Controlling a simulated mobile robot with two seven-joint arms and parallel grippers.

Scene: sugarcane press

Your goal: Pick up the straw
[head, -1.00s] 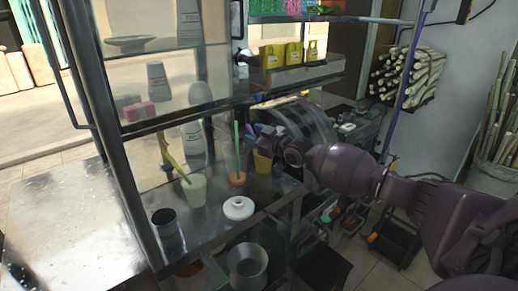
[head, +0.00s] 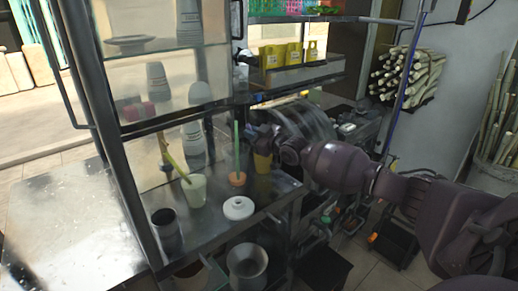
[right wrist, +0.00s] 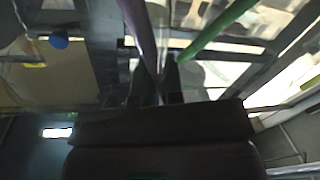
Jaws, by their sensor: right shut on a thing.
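A green straw (head: 237,146) stands upright in a small orange holder (head: 237,179) on the metal counter. It also shows in the right wrist view (right wrist: 216,30), slanting just right of the fingers. My right gripper (head: 258,136) is beside the straw, to its right, in the head view. In the right wrist view its dark fingers (right wrist: 155,85) are shut on a purple straw (right wrist: 140,35), which runs up out of the picture. The lower end of the purple straw is hidden between the fingers. My left gripper is not in view.
A pale cup (head: 195,191) with a stalk in it, a white round lid (head: 238,208) and a metal cup (head: 166,229) stand on the counter. A yellow cup (head: 262,163) is under my right gripper. A glass-shelf frame (head: 125,170) rises at the left.

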